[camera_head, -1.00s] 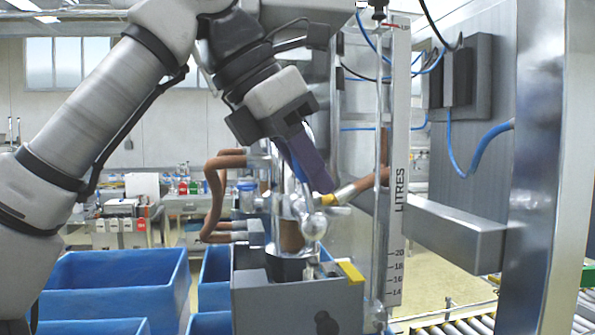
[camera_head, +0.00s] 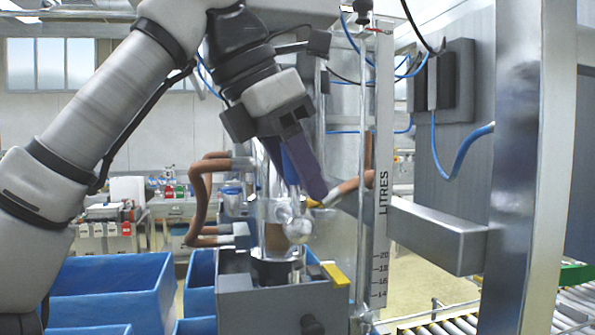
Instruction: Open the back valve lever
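A shiny metal valve body (camera_head: 280,215) with a rounded joint (camera_head: 299,229) stands on a grey box-like base. A fitting with a yellow part (camera_head: 314,204) sticks out behind it to the right and joins a brown hose (camera_head: 351,185). My gripper (camera_head: 319,193) points down and right, with purple fingers whose tips are just above the yellow part. I cannot tell whether they touch it. The fingers overlap from this side, so the gap between them is hidden. No lever shows clearly; the back of the valve is partly covered by my gripper and the metal body.
A grey base (camera_head: 268,303) holds the valve, with a yellow block (camera_head: 335,274) on its right corner. A clear gauge tube and LITRES scale (camera_head: 382,210) stand close to the right. A grey metal beam (camera_head: 440,236) juts in beyond. Blue bins (camera_head: 110,291) stand at lower left.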

